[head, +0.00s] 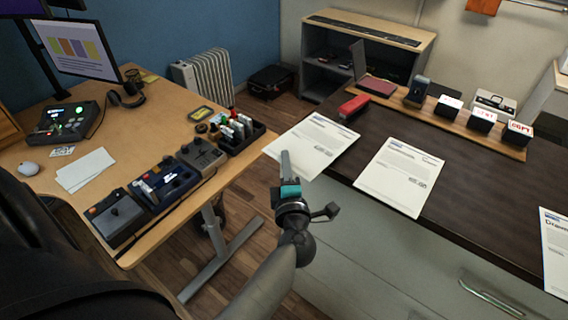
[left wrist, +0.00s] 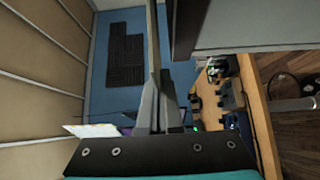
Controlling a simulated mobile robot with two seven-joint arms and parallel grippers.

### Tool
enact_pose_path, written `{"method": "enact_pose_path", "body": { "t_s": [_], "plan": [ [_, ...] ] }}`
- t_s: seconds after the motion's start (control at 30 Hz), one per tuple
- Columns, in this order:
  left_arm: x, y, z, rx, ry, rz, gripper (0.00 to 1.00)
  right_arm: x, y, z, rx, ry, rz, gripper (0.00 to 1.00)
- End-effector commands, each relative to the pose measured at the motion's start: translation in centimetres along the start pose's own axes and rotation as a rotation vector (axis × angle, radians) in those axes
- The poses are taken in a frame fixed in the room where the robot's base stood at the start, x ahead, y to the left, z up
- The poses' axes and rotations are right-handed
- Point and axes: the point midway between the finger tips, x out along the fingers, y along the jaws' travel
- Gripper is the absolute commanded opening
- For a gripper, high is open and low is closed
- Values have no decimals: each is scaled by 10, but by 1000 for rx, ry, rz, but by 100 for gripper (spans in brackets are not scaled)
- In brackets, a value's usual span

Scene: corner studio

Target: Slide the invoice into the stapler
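A red stapler (head: 354,105) lies on the dark countertop near its back left edge. A third sheet (head: 555,245) is cut off at the right edge. The print is too small to tell which is the invoice. My left gripper (head: 286,158) is in front of the counter, its tip overlapping the left sheet in the picture. My right gripper is out of view.
The wooden desk (head: 150,92) at left holds consoles, a pen tray (head: 238,132) and a monitor (head: 80,48). A floor gap separates desk and counter.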

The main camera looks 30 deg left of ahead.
Motion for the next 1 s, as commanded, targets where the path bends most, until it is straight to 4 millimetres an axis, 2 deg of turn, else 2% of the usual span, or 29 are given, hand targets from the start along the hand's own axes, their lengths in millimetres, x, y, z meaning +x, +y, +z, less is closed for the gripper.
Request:
{"method": "enact_pose_path", "body": {
  "t_s": [0.23, 1.0],
  "plan": [
    [4, -12, 4, 0, 0, 1, 0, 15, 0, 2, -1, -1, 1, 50],
    [30, -12, 33, -1, -1, 0, 0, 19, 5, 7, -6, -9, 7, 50]
  ]
}}
